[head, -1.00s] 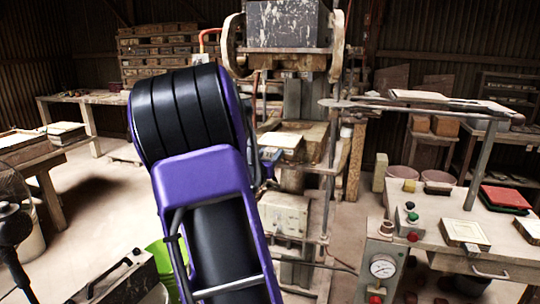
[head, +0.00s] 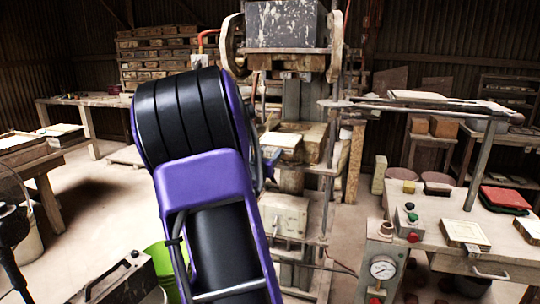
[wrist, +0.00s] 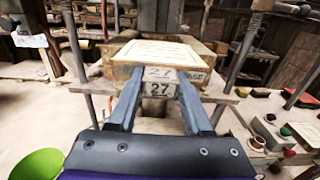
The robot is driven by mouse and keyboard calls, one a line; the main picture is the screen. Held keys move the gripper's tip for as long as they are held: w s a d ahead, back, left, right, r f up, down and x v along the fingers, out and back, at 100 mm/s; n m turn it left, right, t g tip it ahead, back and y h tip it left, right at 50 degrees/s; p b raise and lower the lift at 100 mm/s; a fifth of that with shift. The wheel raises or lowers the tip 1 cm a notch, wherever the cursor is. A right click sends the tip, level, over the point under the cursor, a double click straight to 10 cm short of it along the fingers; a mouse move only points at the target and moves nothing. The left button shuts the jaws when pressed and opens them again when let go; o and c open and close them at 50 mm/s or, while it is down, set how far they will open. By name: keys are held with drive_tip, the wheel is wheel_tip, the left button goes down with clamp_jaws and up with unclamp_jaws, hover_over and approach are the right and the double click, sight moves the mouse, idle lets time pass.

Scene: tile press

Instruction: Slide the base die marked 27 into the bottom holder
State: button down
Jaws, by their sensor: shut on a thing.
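In the wrist view, my gripper (wrist: 160,82) is shut on the front end of the base die (wrist: 156,51). The die has a pale cream top and a brown edge, with 27 on its front and lettering ending in BASE. It lies about level at the bottom holder (wrist: 205,62), a worn brown block in the press. How far in it sits is hard to tell. In the head view, the die (head: 281,139) shows as a pale plate at the front of the holder (head: 314,140).
Press posts (wrist: 245,50) and rods stand on both sides of the die. A bench (head: 450,238) with buttons, a gauge (head: 382,267) and other tiles is at right. A green bucket (wrist: 38,164) stands at lower left.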

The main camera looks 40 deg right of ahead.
sight(274, 147)
drive_tip(key=shift+w+d+r, duration=0.1)
drive_tip(key=shift+d, duration=0.05)
drive_tip(key=shift+w+d+b, duration=0.25)
drive_tip(key=shift+d+b, duration=0.05)
drive_tip(key=shift+d, duration=0.1)
drive_tip(key=shift+d, duration=0.1)
idle(0.5)
drive_tip(key=shift+w+d+b, duration=0.2)
drive_tip(key=shift+d+b, duration=0.1)
drive_tip(key=shift+d, duration=0.05)
drive_tip(key=shift+d, duration=0.1)
idle(0.3)
drive_tip(key=shift+b+x, duration=0.3)
drive_tip(key=shift+x, duration=0.6)
drive_tip(key=shift+w, duration=0.1)
drive_tip(key=shift+b+x, duration=0.5)
drive_tip(key=shift+x, duration=0.85)
drive_tip(key=shift+d, duration=0.1)
